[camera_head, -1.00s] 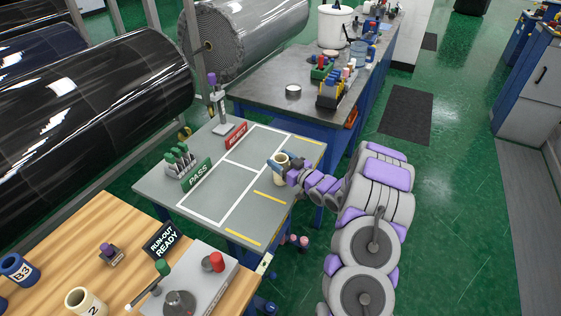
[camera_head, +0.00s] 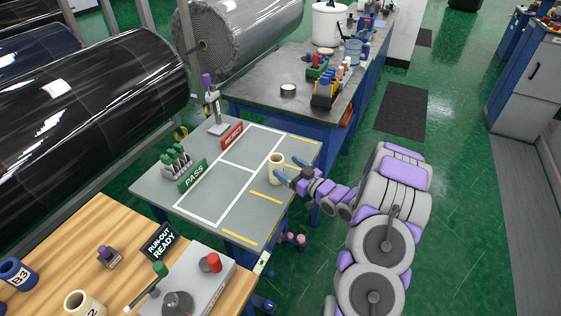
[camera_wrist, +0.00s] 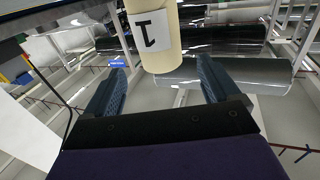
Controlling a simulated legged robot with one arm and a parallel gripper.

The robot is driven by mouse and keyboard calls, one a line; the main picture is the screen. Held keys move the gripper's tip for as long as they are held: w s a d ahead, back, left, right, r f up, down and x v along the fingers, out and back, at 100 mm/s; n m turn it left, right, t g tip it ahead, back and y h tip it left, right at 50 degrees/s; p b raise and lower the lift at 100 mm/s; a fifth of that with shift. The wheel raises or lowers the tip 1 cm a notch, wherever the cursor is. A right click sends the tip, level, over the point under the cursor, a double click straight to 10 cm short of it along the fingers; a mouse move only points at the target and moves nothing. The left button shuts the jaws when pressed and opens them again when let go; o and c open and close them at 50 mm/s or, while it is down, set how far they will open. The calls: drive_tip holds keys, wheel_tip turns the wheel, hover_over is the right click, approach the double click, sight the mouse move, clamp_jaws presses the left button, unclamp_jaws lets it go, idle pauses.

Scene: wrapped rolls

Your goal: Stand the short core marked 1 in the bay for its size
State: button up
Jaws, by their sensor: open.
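The short cream core marked 1 (camera_head: 277,168) stands upright on the grey table (camera_head: 160,190), right of the white-outlined boxes and between two short yellow lines. In the wrist view the core (camera_wrist: 152,35) shows its black 1 on a white label, upside down. My gripper (camera_head: 284,177) is just right of the core, open and empty. In the wrist view my gripper's fingers (camera_wrist: 161,68) are spread wide, with the core beyond their tips and apart from them.
A green PASS sign (camera_head: 193,176), a red sign (camera_head: 232,135), a rack of green-topped items (camera_head: 176,160) and a stand (camera_head: 214,115) line the table's left side. The white boxes are empty.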

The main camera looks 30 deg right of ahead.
drive_tip(key=v, duration=0.6)
wheel_tip(320, 180, up, 6)
drive_tip(key=a+g+h, duration=0.1)
drive_tip(key=g+h, duration=0.6)
drive_tip(key=s+a+r+m+g, duration=0.1)
drive_tip(key=s+a+r+g, duration=0.15)
drive_tip(key=s, duration=0.35)
drive_tip(key=s+a+r+m+g+h, duration=0.1)
drive_tip(key=s+a+r+g, duration=0.1)
drive_tip(key=s+a, duration=0.25)
drive_tip(key=s+a+r+m+g, duration=0.1)
drive_tip(key=s+a+r+g, duration=0.15)
drive_tip(key=s, duration=0.35)
drive_tip(key=s+a+r+g, duration=0.1)
drive_tip(key=s+a, duration=0.3)
drive_tip(key=s, duration=0.3)
drive_tip(key=s+a+r+g+y, duration=0.1)
drive_tip(key=s+a+g, duration=0.1)
drive_tip(key=s+a, duration=0.2)
drive_tip(key=s+a+r+g+y, duration=0.1)
drive_tip(key=s+a, duration=0.4)
drive_tip(key=s, duration=0.6)
drive_tip(key=shift+r+m+g+p, duration=0.35)
drive_tip(key=shift+m+g+p, duration=0.05)
